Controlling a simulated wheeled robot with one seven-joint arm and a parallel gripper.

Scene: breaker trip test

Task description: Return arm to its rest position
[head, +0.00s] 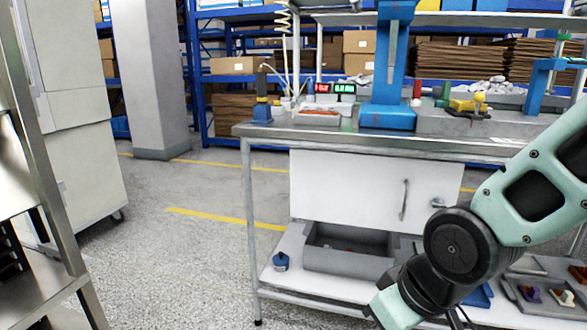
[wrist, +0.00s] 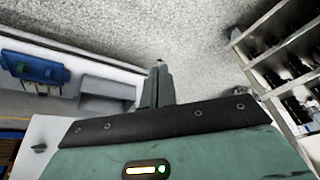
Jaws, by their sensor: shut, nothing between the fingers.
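My arm, pale green with black joints, enters the head view from the right and bends down in front of the workbench (head: 345,137). Its lower end runs off the bottom edge there, and the fingers are out of that picture. In the wrist view my gripper (wrist: 158,68) points away over the speckled floor (wrist: 190,40). Its dark fingers are together and hold nothing.
The bench's lower shelf carries a grey bin (head: 345,250) and a small blue object (head: 281,262). A metal rack (head: 50,200) stands at the left, beside a grey cabinet (head: 85,125). Open floor (head: 180,260) lies between rack and bench.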

